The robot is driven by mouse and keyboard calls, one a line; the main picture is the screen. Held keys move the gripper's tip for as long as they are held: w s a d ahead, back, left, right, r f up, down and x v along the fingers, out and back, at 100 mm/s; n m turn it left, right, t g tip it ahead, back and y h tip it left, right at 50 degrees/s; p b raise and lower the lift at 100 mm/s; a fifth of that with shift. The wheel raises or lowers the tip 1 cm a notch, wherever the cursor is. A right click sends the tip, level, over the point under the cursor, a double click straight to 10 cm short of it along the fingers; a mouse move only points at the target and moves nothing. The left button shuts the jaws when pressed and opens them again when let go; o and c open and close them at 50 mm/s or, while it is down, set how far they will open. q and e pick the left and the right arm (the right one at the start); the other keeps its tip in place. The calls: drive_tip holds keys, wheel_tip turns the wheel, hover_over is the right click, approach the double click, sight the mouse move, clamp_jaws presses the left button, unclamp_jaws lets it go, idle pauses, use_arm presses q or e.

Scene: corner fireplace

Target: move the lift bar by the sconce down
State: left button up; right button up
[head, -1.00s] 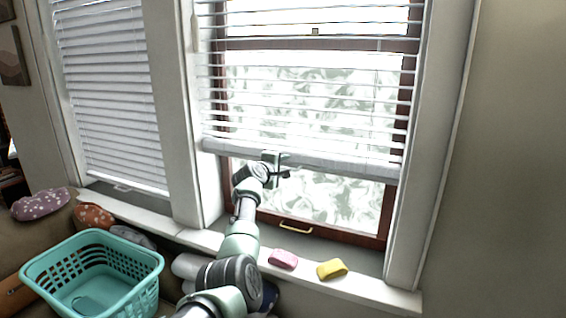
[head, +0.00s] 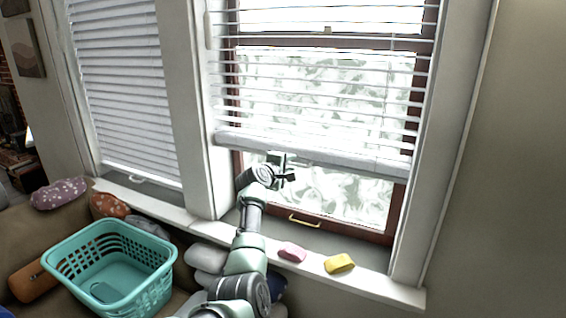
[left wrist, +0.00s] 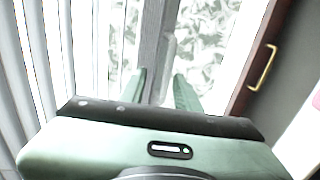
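The right window's blind ends in a thick white bottom rail (head: 345,163), about halfway down the window. In the left wrist view this rail (left wrist: 152,40) runs up the picture as a grey band, with a small pale tab (left wrist: 169,50), seemingly the lift bar, along its edge. My left gripper (head: 287,177) is just below the rail in the head view. In the wrist view its green fingers (left wrist: 162,80) are apart, with the tab ahead between them; contact cannot be told. My right gripper and the sconce are not in view.
The window sash has a brass handle (head: 305,221). A pink sponge (head: 292,252) and a yellow sponge (head: 340,263) lie on the sill. A teal basket (head: 110,270) stands at lower left, near cushions. Another blind (head: 120,90) covers the left window.

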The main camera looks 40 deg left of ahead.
use_arm(q)
drive_tip(key=shift+p+v, duration=2.2)
drive_tip(key=shift+v, duration=0.35)
drive_tip(key=shift+a, duration=0.1)
